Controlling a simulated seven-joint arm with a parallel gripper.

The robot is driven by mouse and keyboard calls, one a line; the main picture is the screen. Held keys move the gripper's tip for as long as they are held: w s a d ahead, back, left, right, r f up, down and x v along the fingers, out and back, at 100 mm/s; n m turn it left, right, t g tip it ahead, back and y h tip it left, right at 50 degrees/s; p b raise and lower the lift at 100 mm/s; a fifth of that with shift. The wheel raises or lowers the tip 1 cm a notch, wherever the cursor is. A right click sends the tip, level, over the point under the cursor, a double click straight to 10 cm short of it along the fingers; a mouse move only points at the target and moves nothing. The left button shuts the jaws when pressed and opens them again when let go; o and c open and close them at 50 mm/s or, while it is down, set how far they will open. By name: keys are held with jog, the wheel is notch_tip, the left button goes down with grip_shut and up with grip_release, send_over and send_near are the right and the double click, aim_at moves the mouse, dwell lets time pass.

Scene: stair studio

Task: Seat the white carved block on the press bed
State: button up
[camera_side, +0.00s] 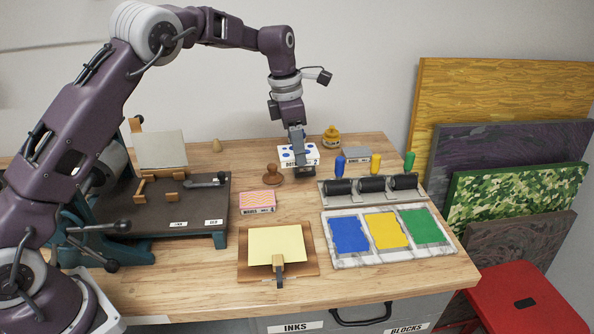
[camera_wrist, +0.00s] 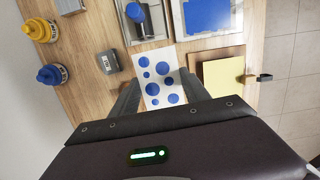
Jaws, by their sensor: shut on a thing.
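The white carved block (camera_side: 287,155) has blue dots on top and a label on its front. It is at the back middle of the table; it also shows in the wrist view (camera_wrist: 158,75). My gripper (camera_side: 298,153) points down and is shut on it, with one finger on each side in the wrist view (camera_wrist: 160,90). I cannot tell clearly whether the block touches the table. The press bed (camera_side: 200,208) is a dark flat board at the left, well away from the block. Wooden stops (camera_side: 172,197) and a metal lever (camera_side: 205,182) are on it.
A brown knobbed stamp (camera_side: 273,174) and a pink block (camera_side: 257,199) stand between block and bed. A grey block (camera_side: 357,154), rollers (camera_side: 371,185) and ink tray (camera_side: 333,262) are to the right. Cream paper (camera_side: 277,243) lies in front. A pale sheet (camera_side: 162,149) stands behind the bed.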

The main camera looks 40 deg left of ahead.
notch_tip(320, 180, up, 10)
jog(key=s+a, duration=0.7)
jog(key=a, duration=0.2)
jog(key=s+a, duration=0.7)
jog(key=a, duration=0.3)
jog(key=s+a, duration=0.4)
jog(key=s, duration=0.6)
jog(key=shift+m, duration=0.3)
jog(key=shift+w+d+f, duration=0.1)
jog(key=shift+d+f, duration=0.05)
jog(key=shift+f, duration=3.1)
jog(key=shift+d+f, duration=0.15)
jog(key=shift+f, duration=3.1)
jog(key=shift+f, duration=0.75)
jog(key=shift+f, duration=0.35)
jog(key=shift+f, duration=0.1)
